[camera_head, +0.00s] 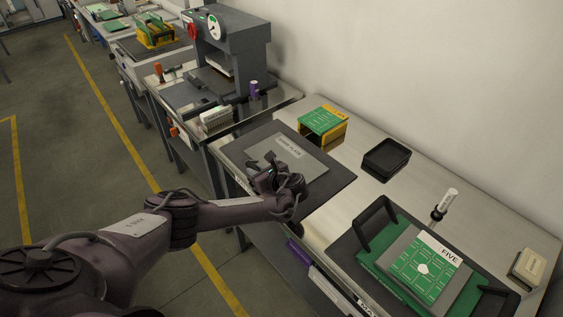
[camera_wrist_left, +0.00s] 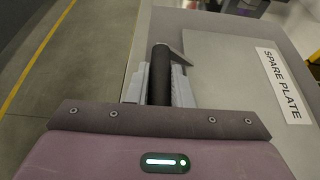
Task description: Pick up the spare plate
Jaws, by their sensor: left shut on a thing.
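The spare plate (camera_head: 306,161) is a flat grey plate with a white label reading SPARE PLATE. In the head view it is over a dark mat (camera_head: 335,183) on the steel bench; I cannot tell whether it touches the mat. In the left wrist view the plate (camera_wrist_left: 225,75) fills the right side. My left gripper (camera_head: 268,170) is at the plate's near left edge. In the wrist view my left gripper (camera_wrist_left: 159,82) is shut on a dark upright bar at that edge, which looks like the plate's handle. My right gripper is not in view.
A green and yellow block (camera_head: 323,124) stands behind the plate, with an empty black tray (camera_head: 386,159) right of it. A green board marked FIVE (camera_head: 430,268) sits in a black-handled holder at the front right. A grey press (camera_head: 230,50) stands at the back left.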

